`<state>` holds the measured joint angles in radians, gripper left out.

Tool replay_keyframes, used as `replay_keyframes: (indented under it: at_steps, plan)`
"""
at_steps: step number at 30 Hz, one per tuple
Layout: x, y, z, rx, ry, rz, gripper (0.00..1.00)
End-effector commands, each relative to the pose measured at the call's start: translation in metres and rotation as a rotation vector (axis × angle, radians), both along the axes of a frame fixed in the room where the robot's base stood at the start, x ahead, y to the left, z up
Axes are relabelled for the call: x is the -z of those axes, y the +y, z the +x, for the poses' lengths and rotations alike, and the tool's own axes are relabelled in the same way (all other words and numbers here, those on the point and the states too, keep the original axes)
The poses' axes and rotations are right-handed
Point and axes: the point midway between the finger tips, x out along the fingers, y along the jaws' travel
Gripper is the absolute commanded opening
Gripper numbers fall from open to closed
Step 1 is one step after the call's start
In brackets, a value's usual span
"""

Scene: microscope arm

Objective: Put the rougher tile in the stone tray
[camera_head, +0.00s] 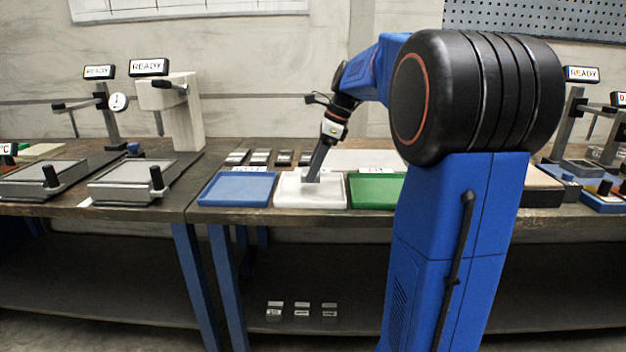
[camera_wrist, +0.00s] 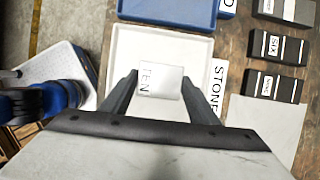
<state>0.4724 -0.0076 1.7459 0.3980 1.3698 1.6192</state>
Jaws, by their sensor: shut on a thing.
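My gripper (camera_head: 314,176) points down at the white stone tray (camera_head: 333,197), between a blue tray and a green tray. The wrist view shows my gripper (camera_wrist: 160,80) shut on a pale tile (camera_wrist: 162,83), with one finger on each side of it. The tile's top has printed letters that look like "TEN". The tile is over or in the white tray (camera_wrist: 122,50), whose label (camera_wrist: 217,90) reads "STONE". I cannot tell whether the tile touches the tray floor. The tile's roughness cannot be made out.
The blue tray (camera_head: 237,189) is left of the stone tray and the green tray (camera_head: 375,192) is right. Several dark blocks (camera_head: 260,157) with white stripes stand behind the trays; one (camera_wrist: 278,47) reads "SIX". Instruments with READY signs stand on the left bench.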

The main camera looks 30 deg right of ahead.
Motion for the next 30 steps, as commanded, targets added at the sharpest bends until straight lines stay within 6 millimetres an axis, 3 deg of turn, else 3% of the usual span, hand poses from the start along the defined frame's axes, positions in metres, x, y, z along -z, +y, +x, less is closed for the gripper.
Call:
replay_keyframes:
  at_steps: [11,23,24,26,30]
  plan:
    - [0.036,0.000,0.000,0.000,0.001,0.001,0.06]
    - [0.039,0.000,0.000,-0.001,-0.001,-0.001,0.06]
    - [0.040,0.000,0.000,-0.001,0.000,0.000,0.62]
    - [0.040,0.000,0.000,-0.001,0.000,0.000,0.73]
    - [0.040,0.000,0.000,-0.001,0.000,0.000,0.73]
